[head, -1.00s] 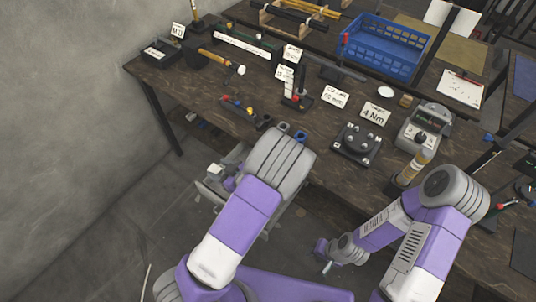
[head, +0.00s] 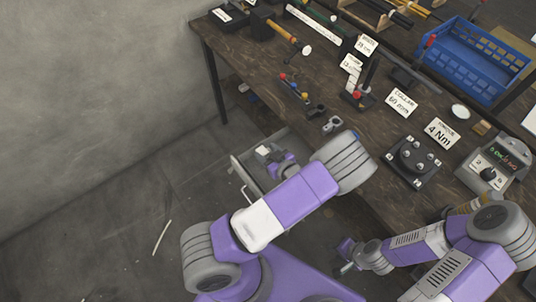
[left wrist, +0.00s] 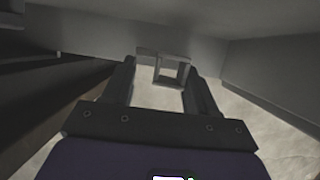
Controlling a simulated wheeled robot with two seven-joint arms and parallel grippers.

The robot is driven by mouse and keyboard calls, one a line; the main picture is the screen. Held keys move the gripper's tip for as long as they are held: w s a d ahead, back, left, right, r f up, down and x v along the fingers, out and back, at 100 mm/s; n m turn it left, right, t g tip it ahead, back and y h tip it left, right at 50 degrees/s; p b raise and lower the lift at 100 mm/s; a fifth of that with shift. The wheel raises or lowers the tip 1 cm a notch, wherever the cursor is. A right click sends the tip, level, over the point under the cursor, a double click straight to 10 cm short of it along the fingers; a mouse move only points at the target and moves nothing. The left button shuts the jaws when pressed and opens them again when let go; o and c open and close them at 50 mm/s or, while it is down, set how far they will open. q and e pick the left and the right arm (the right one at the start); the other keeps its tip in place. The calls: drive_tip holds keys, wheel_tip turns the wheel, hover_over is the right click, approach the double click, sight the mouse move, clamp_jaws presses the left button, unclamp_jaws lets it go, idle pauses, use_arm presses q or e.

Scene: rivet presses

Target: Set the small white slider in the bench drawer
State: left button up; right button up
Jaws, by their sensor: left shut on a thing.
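My left gripper (head: 272,158) is low at the open grey bench drawer (head: 236,165), just below the bench's front edge. In the left wrist view my left gripper (left wrist: 158,88) has its fingers on either side of a small pale, frame-like slider (left wrist: 174,68), which looks grey in the shade. Grey drawer walls (left wrist: 270,72) and a light floor show around it; I cannot tell whether the slider touches the floor. My forearm partly covers the drawer in the head view. My right gripper (head: 347,262) hangs in front of the bench, apart from the drawer; its fingers are too small to read.
The wooden bench (head: 340,130) carries a blue crate (head: 470,62), a black fixture (head: 412,160), a grey torque meter (head: 495,165), label cards and several tools. A grey wall stands at the left. The floor left of the drawer is mostly clear.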

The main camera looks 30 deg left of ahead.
use_arm(q)
drive_tip(key=shift+f+b, duration=0.4)
drive_tip(key=shift+f, duration=0.25)
drive_tip(key=o, duration=1.1)
drive_tip(key=shift+s, duration=0.1)
drive_tip(key=shift+r+p, duration=0.45)
drive_tip(key=p+v, duration=0.2)
drive_tip(key=v, duration=0.5)
drive_tip(key=shift+d+r, duration=0.2)
drive_tip(key=shift+d, duration=0.05)
